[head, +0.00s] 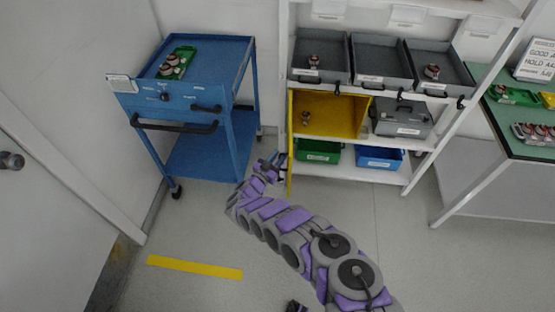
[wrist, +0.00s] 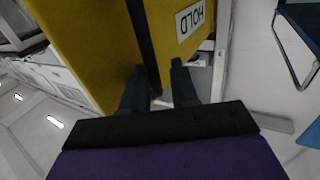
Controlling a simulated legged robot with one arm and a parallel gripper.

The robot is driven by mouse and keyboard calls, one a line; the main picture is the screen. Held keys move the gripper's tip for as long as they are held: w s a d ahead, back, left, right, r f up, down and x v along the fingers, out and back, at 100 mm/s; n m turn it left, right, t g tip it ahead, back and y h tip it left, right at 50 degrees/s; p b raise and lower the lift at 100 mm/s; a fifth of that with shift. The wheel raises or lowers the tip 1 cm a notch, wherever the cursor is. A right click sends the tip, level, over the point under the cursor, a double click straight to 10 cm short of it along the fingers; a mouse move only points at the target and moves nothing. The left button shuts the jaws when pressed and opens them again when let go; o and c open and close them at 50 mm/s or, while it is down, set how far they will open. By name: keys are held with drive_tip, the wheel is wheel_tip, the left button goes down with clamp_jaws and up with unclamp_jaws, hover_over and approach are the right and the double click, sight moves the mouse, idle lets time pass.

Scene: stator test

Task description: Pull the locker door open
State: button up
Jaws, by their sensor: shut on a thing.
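The yellow locker (head: 330,113) sits in the middle of the shelf rack. Its door (head: 290,150) stands open, swung out toward me and seen nearly edge-on at the locker's left side. A small stator (head: 305,118) shows inside. My gripper (head: 272,163) is at the outer face of the door. In the wrist view the yellow door (wrist: 85,45) fills the top, with an upside-down HOLD label (wrist: 190,20). A dark bar, the handle (wrist: 146,40), runs between the fingers of my gripper (wrist: 158,70), which is shut on it. The exact contact is dark and hard to see.
A blue cart (head: 205,100) with a green tray stands to the left. Grey bins (head: 380,65) fill the shelf above the locker; a grey case (head: 402,118) is beside it. Green (head: 318,152) and blue (head: 380,158) bins sit below.

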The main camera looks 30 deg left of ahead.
drive_tip(key=o, duration=0.3)
drive_tip(key=shift+a, duration=0.1)
drive_tip(key=s+a+p, duration=0.1)
drive_tip(key=s+a, duration=0.1)
drive_tip(key=s, duration=1.5)
drive_tip(key=shift+f+p, duration=0.15)
drive_tip(key=shift+p, duration=0.2)
